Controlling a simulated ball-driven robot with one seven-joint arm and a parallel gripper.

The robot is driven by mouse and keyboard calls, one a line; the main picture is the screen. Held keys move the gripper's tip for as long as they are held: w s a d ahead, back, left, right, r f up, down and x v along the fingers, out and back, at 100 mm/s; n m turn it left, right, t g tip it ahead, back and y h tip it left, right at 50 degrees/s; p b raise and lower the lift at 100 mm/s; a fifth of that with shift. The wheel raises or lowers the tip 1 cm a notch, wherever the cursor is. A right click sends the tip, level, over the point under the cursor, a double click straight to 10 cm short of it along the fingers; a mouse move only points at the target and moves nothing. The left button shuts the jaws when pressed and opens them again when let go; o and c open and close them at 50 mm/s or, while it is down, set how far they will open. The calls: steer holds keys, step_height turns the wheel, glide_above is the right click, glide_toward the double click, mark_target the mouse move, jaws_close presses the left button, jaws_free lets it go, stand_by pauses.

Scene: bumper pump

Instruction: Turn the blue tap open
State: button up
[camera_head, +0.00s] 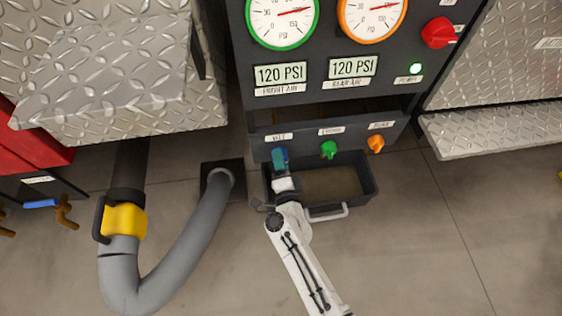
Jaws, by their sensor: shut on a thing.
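The blue tap (280,155) is on the lower front of the dark pump panel, the leftmost of three taps in a row, under a small white label. My gripper (281,168) reaches up to it from below and is shut on it. The fingers cover part of the tap, so its exact turn angle cannot be told. My white arm comes in from the bottom of the view.
A green tap (328,149) and an orange tap (376,143) are to the right of the blue one. A dark tray (368,180) with a light handle sits below them. A grey hose (190,248) with a yellow coupling (124,220) is at left. Diamond-plate steps (495,135) flank the panel.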

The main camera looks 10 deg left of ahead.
steer(key=o, duration=1.1)
steer(key=shift+c, duration=0.2)
steer(key=shift+s, duration=0.15)
steer(key=p+v, duration=0.4)
steer(key=v, duration=0.6)
steer(key=shift+s+d, duration=0.15)
steer(key=shift+s, duration=0.1)
